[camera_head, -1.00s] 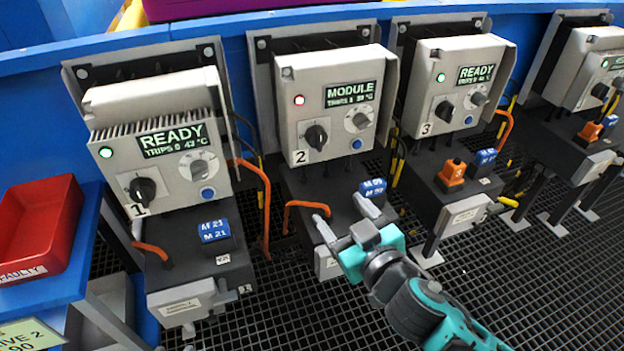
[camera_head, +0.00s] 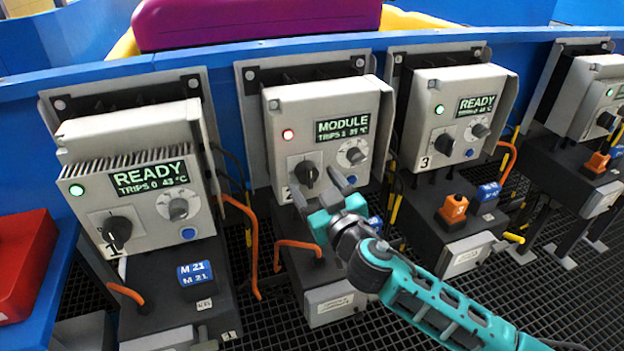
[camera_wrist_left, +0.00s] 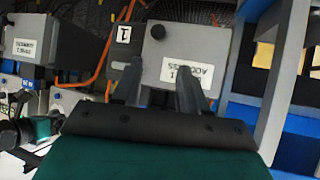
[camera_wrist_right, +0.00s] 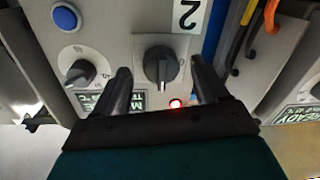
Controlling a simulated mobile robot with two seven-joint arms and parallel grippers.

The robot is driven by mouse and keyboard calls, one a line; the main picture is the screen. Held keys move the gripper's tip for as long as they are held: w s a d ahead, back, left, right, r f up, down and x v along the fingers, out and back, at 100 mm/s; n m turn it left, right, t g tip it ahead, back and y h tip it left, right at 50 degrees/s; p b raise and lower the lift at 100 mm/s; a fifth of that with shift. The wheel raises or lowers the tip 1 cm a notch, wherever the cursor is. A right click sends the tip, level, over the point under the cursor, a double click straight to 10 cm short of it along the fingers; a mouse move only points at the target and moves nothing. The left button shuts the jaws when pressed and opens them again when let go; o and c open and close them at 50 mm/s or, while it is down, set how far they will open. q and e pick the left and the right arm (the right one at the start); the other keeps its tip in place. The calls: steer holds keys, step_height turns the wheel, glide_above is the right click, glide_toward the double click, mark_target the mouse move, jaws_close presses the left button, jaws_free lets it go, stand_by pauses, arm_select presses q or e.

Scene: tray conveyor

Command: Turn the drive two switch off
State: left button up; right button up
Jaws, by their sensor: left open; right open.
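The drive two unit (camera_head: 335,110) stands at the middle of the head view, with a red light (camera_head: 288,135) and a display reading MODULE. Its black switch knob (camera_head: 306,173) sits on the front face. My right gripper (camera_head: 325,188) is open in front of the lower part of this unit. In the right wrist view the knob (camera_wrist_right: 160,66) is between the two open fingers (camera_wrist_right: 165,85), and whether they touch it cannot be told. My left gripper (camera_wrist_left: 160,88) shows only in its own wrist view, open and empty, before a light box (camera_wrist_left: 190,50).
Drive one (camera_head: 135,180) stands to the left and drive three (camera_head: 455,115) to the right, both with green lights. A small dial (camera_wrist_right: 80,68) and a blue button (camera_wrist_right: 66,17) are near the right fingers. A red bin (camera_head: 25,262) is at far left.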

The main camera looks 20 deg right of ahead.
steer(key=shift+w+a, duration=0.1)
steer(key=shift+w, duration=0.9)
steer(key=shift+c, duration=0.4)
steer(key=c, duration=1)
